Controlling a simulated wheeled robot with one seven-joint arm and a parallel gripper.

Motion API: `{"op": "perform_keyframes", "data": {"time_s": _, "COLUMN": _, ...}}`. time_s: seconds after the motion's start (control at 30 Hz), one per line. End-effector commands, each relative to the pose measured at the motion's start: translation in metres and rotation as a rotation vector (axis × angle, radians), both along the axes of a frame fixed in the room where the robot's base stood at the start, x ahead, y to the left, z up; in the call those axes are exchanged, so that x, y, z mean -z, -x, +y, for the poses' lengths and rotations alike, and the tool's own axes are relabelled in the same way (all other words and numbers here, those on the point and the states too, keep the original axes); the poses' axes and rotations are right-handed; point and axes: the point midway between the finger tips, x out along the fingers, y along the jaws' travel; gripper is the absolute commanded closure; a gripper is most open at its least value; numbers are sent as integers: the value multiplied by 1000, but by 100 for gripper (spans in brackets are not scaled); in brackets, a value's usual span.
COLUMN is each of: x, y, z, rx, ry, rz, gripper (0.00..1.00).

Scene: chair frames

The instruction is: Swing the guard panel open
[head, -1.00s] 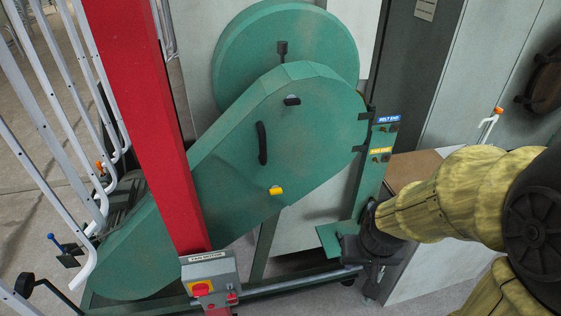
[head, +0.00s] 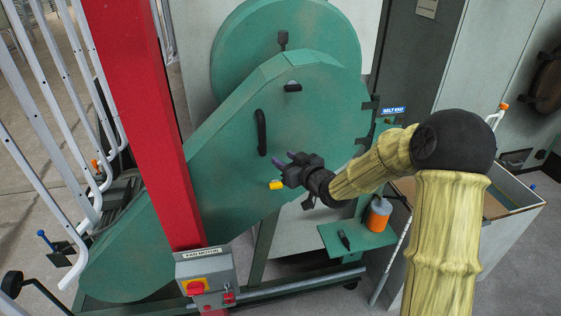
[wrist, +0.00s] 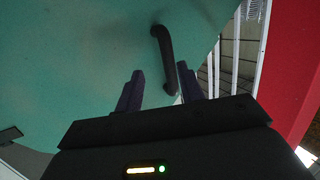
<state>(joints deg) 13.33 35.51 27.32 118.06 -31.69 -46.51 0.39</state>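The guard panel (head: 225,165) is a large green sloping cover, lying against the machine, with dark hinges (head: 367,122) along its right edge. A black upright bar handle (head: 262,132) is on its face, and shows in the wrist view (wrist: 163,50) just beyond my fingertips. A yellow catch (head: 276,185) sits at the panel's lower edge and a dark catch (head: 292,87) near its top. My gripper (head: 284,159) is in front of the panel, right of and below the handle. Its purple fingers (wrist: 160,85) are apart with nothing between them.
A red post (head: 147,120) crosses in front of the panel's left part, with a grey fan motor switch box (head: 207,278) at its foot. White chair frames (head: 80,120) stand at left. An orange-bodied container (head: 378,214) sits on a green shelf at lower right.

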Motion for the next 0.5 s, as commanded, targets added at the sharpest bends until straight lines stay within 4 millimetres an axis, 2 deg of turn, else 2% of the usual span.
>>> {"op": "perform_keyframes", "data": {"time_s": 0.03, "x": 0, "y": -7, "z": 7, "rx": -22, "ry": -49, "rz": -48, "gripper": 62}}
{"op": "perform_keyframes", "data": {"time_s": 0.17, "x": -12, "y": -13, "z": 15, "rx": -56, "ry": -120, "rz": -125, "gripper": 62}}
{"op": "perform_keyframes", "data": {"time_s": 0.5, "x": -15, "y": -13, "z": 16, "rx": -60, "ry": -127, "rz": -135, "gripper": 62}}
